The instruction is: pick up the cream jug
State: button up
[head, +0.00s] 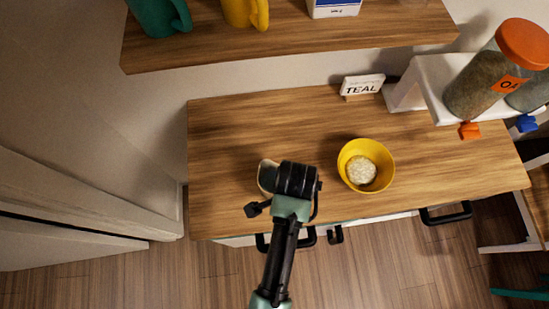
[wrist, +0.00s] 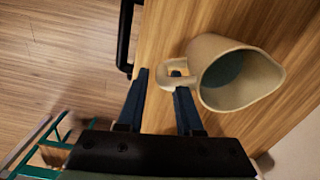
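The cream jug (wrist: 215,62) is beige with a grey-blue inside. In the wrist view its mouth faces the camera and its handle (wrist: 165,80) points left. My gripper (wrist: 159,74) is open, its two dark fingers apart. The handle's outer part lies between the fingertips, and the right finger is at the handle's opening. I cannot tell if they touch. In the head view the jug (head: 265,176) stands near the counter's front edge, mostly hidden by my gripper (head: 296,180).
A yellow bowl (head: 382,158) with pale contents stands right of the jug on the wooden counter (head: 225,140). A TEAL sign (head: 362,86) and a white stand (head: 437,75) with jars are behind. A shelf (head: 290,36) with mugs overhangs. The counter's left part is clear.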

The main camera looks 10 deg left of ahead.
jog(key=shift+a+f, duration=0.1)
jog(key=shift+f, duration=1.6)
grip_shut()
jog(key=shift+w, duration=0.1)
